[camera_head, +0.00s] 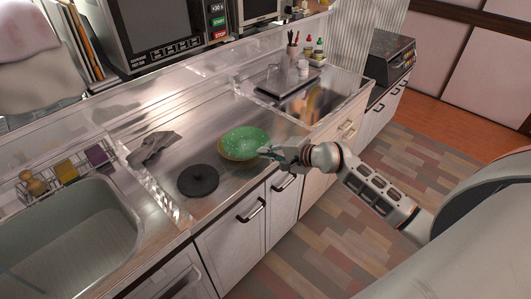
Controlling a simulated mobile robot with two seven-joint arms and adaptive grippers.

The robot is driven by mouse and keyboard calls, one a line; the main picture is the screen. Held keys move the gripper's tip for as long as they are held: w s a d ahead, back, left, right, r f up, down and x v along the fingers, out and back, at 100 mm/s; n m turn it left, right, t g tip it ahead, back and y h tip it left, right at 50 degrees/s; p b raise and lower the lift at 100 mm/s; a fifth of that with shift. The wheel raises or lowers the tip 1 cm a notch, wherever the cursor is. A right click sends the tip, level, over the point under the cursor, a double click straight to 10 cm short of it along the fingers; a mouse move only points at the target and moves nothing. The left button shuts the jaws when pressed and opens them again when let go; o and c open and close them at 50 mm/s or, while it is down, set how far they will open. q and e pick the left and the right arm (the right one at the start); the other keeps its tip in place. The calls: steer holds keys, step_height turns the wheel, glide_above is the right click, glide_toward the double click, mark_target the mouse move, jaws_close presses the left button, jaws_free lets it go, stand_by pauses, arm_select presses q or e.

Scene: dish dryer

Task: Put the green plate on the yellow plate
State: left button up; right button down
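A speckled green plate (243,139) lies on the metal counter in the middle of the view. A thin yellowish-brown rim (236,158) shows below its near edge, so the green plate appears to sit on top of the yellow plate, which is mostly hidden. My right gripper (268,152) reaches in from the right, and its fingertips are at the green plate's right near edge. I cannot tell whether the fingers are closed on the rim or just beside it. My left gripper is not in view.
A black round lid (198,181) lies left of the plates, with a crumpled grey cloth (153,147) behind it. A sink (65,240) is at left. A dark tray (278,79) holding glasses stands at back right. The counter between plates and back wall is clear.

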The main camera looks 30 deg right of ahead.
steer(key=shift+f+b, duration=0.4)
steer(key=shift+f, duration=0.05)
steer(key=c, duration=2.3)
jaws_free()
steer(key=shift+r, duration=0.1)
